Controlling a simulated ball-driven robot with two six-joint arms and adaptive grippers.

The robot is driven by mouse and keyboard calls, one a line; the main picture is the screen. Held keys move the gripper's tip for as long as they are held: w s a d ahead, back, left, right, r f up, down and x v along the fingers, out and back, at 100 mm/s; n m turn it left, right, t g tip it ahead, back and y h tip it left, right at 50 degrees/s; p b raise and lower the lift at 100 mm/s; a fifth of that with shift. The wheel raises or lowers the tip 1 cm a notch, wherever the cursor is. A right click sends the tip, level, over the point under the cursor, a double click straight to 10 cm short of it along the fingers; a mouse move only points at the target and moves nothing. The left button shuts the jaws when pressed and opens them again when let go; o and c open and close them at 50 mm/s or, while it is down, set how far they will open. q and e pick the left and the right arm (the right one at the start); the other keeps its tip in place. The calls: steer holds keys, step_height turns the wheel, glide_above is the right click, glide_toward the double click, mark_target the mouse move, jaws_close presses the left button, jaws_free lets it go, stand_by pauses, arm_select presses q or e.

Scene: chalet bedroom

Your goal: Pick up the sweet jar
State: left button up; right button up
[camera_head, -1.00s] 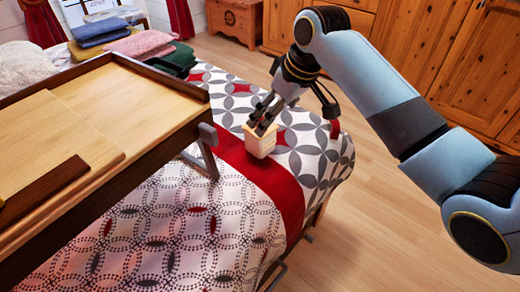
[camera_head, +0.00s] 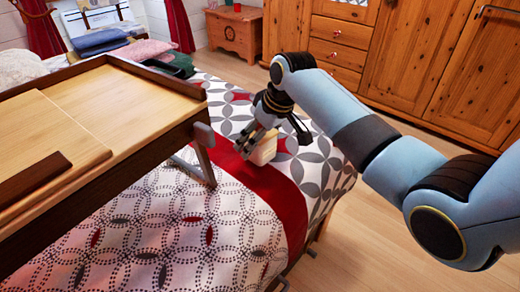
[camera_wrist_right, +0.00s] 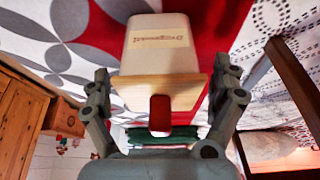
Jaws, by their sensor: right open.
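The sweet jar (camera_head: 264,151) is a small cream box standing on the red band of the bedspread. In the right wrist view the jar (camera_wrist_right: 158,45) shows faint lettering and a light wooden lid at its near end. My right gripper (camera_head: 249,143) is at the jar, partly covering it in the head view. In the right wrist view its fingers (camera_wrist_right: 162,88) are apart, one on each side of the lid; I cannot tell whether they touch it. My left gripper is not in view.
A wooden bed tray table (camera_head: 150,89) stands on the bed (camera_head: 190,235) close to the left of the jar. Folded clothes (camera_head: 105,42) lie at the back left. A wooden wardrobe (camera_head: 410,50) and chest (camera_head: 236,28) stand behind, beyond bare floor.

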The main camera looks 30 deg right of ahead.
steer(key=c, duration=1.6)
steer(key=shift+r, duration=0.1)
steer(key=shift+c, duration=0.2)
steer(key=shift+r, duration=0.1)
